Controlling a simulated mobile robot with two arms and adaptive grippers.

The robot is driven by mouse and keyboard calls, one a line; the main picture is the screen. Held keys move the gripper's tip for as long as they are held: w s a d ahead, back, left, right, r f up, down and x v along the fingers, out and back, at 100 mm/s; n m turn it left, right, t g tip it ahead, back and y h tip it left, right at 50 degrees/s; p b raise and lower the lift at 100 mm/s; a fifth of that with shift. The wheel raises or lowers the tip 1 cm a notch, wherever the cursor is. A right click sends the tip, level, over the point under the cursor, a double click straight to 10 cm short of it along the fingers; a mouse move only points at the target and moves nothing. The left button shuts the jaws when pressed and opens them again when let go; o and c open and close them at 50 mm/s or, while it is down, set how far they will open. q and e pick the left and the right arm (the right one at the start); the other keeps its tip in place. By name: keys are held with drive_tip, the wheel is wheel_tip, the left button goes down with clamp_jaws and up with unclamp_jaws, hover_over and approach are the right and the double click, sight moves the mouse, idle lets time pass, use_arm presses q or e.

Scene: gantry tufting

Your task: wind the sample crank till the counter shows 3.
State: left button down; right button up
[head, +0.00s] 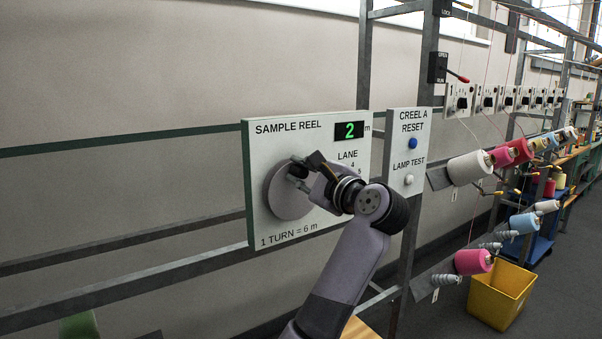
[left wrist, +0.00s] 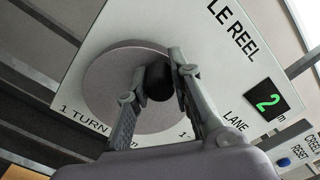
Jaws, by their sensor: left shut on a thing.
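The sample reel panel (head: 262,145) is a white board on the metal frame. Its green digital counter (head: 349,130) reads 2, and the same 2 shows in the left wrist view (left wrist: 268,102). The crank is a round grey disc (head: 283,203) with a black knob (left wrist: 159,82) off its centre. My left gripper (head: 299,174) is at the disc. In the left wrist view its fingers (left wrist: 156,72) are closed around the knob, one on each side. My gripper and wrist hide part of the disc and the lane markings. My right gripper is not in view.
Right of the reel panel is a reset panel (head: 407,168) with a blue button (head: 413,143) and a pale lamp test button (head: 408,180). Yarn cones (head: 470,167) stick out further right. A yellow bin (head: 500,297) stands on the floor below them.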

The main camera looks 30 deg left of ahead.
use_arm(q)
drive_tip(key=shift+w+d+f+m+b, duration=0.15)
drive_tip(key=shift+w+f+m+b, duration=0.1)
drive_tip(key=shift+m+b, duration=0.4)
drive_tip(key=shift+w+d+m+b, duration=0.15)
drive_tip(key=shift+w+m+b, duration=0.1)
drive_tip(key=shift+m+b, duration=0.15)
drive_tip(key=m, duration=0.1)
drive_tip(key=w+m, duration=0.1)
drive_tip(key=m, duration=0.1)
drive_tip(key=shift+w+d+r, duration=0.1)
drive_tip(key=shift+w+d, duration=0.05)
drive_tip(key=shift+d, duration=0.05)
drive_tip(key=c, duration=1.4)
unclamp_jaws()
drive_tip(key=shift+r, duration=0.1)
